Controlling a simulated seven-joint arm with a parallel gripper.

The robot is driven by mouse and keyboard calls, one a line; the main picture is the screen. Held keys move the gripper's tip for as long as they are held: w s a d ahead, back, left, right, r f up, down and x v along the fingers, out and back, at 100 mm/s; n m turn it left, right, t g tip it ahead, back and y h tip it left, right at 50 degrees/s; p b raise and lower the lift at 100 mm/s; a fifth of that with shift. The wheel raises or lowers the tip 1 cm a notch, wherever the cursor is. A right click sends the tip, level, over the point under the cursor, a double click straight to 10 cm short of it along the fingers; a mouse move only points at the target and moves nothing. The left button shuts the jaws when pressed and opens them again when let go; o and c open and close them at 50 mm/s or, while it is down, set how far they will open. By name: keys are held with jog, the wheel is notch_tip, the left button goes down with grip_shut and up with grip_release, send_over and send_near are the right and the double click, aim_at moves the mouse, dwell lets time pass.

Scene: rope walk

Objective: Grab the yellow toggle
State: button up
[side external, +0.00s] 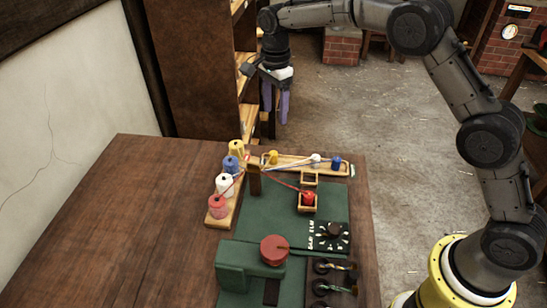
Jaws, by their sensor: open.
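The yellow toggle (273,157) sits at the left part of a wooden rail (295,167) at the back of the work area. A white toggle (315,160) and a blue toggle (336,163) stand farther right on the same rail. A red toggle (308,198) sits in a small wooden holder in front of the rail. My gripper (276,101) hangs pointing down, well above and behind the rail. Its purple fingers are apart with nothing visible between them. It is not touching the yellow toggle.
Yellow, blue, white and red spools (225,185) stand in a row on a wooden strip left of the rail. Cords run from them past a wooden post (255,180). A green machine with a red knob (274,250) stands in front. The table's (110,230) left side is clear.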

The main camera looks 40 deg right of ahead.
send_over(273, 153)
jog(key=f, duration=0.8)
jog(key=shift+d+f, duration=0.2)
jog(key=shift+d, duration=0.15)
jog(key=shift+a+f, duration=0.15)
jog(key=shift+f, duration=1.2)
jog(key=shift+a+f, duration=0.1)
jog(key=shift+f, duration=1.2)
jog(key=shift+c, duration=0.4)
grip_shut()
